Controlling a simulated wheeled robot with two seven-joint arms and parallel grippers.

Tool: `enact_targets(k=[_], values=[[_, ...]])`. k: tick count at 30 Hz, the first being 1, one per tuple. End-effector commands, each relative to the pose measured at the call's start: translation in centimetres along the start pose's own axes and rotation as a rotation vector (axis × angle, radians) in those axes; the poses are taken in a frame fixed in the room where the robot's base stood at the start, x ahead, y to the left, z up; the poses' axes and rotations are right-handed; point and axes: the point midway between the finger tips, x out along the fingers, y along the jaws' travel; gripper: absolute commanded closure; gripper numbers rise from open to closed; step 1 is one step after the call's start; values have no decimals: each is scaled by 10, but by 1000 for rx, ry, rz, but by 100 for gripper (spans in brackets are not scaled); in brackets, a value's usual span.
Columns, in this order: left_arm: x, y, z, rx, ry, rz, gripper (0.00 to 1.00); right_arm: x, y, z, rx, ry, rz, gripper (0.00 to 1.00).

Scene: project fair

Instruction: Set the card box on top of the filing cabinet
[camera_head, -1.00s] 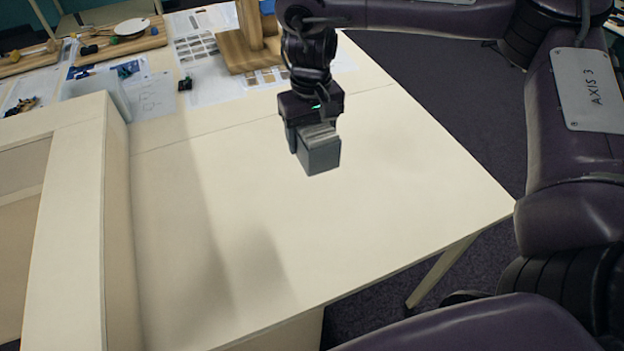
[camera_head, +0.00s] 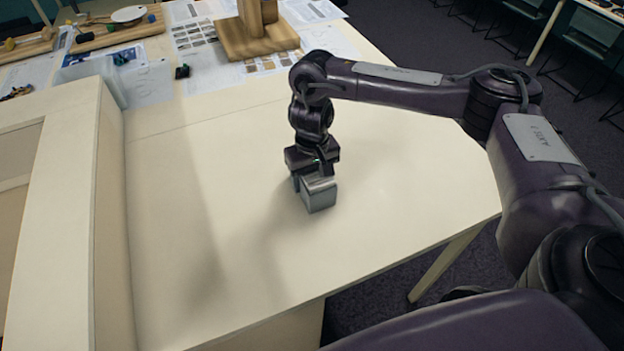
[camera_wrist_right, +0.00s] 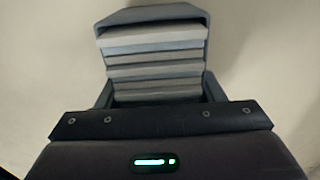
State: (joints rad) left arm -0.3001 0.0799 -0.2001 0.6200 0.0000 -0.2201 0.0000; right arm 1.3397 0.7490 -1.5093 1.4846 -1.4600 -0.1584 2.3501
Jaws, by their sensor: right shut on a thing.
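The card box (camera_head: 320,195) is a small grey open-topped box. In the right wrist view it shows a stack of pale and grey cards (camera_wrist_right: 155,62) inside. My right gripper (camera_head: 313,178) points down and is shut on the box, over the cream table top (camera_head: 400,200). The box is upright and low; I cannot tell whether its bottom touches the surface. No piece is clearly recognisable as the filing cabinet. My left gripper is out of view.
A cream open-fronted frame (camera_head: 110,190) stands along the left side. A wooden stand (camera_head: 255,38), printed sheets (camera_head: 195,35) and wooden boards (camera_head: 118,32) lie at the back. The table top around the box is bare. The table's edge runs along the right and front.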

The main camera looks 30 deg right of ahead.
Motion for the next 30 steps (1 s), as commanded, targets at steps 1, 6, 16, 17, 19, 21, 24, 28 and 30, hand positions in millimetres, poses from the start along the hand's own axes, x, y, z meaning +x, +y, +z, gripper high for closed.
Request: enact_targets(k=[1, 6, 16, 17, 19, 21, 24, 28, 30], values=[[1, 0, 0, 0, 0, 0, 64, 1, 0, -1, 0, 2, -1, 71], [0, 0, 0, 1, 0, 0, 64, 0, 0, -1, 0, 3, -1, 71], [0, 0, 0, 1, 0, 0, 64, 4, 0, 0, -1, 1, 0, 20], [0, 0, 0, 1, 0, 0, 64, 4, 0, 0, -1, 1, 0, 17], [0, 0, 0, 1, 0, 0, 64, 4, 0, 0, -1, 1, 0, 17], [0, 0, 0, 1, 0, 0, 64, 4, 0, 0, -1, 1, 0, 17], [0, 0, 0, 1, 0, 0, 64, 4, 0, 0, 0, 1, 0, 17], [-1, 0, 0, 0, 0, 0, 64, -3, 0, -1, -1, 3, 0, 17], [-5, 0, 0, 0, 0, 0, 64, -13, 0, -2, -1, 5, -1, 17]])
